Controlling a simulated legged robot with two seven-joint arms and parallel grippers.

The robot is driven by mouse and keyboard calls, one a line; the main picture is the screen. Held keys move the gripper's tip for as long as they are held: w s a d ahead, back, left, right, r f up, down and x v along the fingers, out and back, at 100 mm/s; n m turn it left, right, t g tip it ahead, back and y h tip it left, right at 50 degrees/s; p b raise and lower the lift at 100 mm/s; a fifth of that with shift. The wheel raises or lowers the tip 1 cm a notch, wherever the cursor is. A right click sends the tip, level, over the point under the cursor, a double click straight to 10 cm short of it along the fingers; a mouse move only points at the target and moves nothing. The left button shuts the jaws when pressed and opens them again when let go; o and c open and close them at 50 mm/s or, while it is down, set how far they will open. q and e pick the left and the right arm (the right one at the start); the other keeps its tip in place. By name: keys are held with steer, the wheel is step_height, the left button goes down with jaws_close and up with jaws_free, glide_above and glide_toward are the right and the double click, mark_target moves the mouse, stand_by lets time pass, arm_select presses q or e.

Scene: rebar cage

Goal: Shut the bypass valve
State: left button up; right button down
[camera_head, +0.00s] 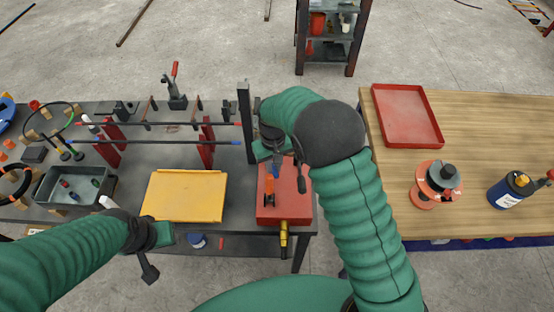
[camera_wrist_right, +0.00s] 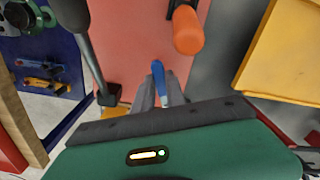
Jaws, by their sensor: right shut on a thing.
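A red panel (camera_head: 290,205) sits at the right end of the dark workbench. It carries an orange handle (camera_head: 268,186), also seen in the wrist view (camera_wrist_right: 188,32), and a blue handle (camera_wrist_right: 158,72). I cannot tell from any label which handle is the bypass valve. My right gripper (camera_wrist_right: 161,92) is shut on the blue handle, which stands up between its fingers; the orange handle is apart from it. In the head view the right gripper (camera_head: 277,158) is over the back of the panel, partly covered by my arm. My left gripper (camera_head: 166,236) is near the bench's front edge; its jaws are unclear.
A yellow tray (camera_head: 150,207) lies left of the panel. A dark post (camera_head: 245,110) stands behind it, with rods on red stands to the left. A yellow fitting (camera_head: 284,238) sticks out in front. A wooden table (camera_head: 480,130) with a red tray (camera_head: 436,143) is at right.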

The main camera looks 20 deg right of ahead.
steer(key=shift+a+m+p, duration=0.5)
steer(key=shift+a+m, duration=0.05)
steer(key=shift+m, duration=0.6)
steer(key=shift+a+m+p, duration=0.5)
steer(key=shift+a+m, duration=0.05)
steer(key=shift+m, duration=0.6)
steer(key=c, duration=1.4)
jaws_free()
steer(key=shift+o, duration=0.2)
step_height(320, 180, up, 17)
steer(key=b, duration=0.1)
steer(key=shift+f, duration=0.15)
steer(key=shift+w+a, duration=0.1)
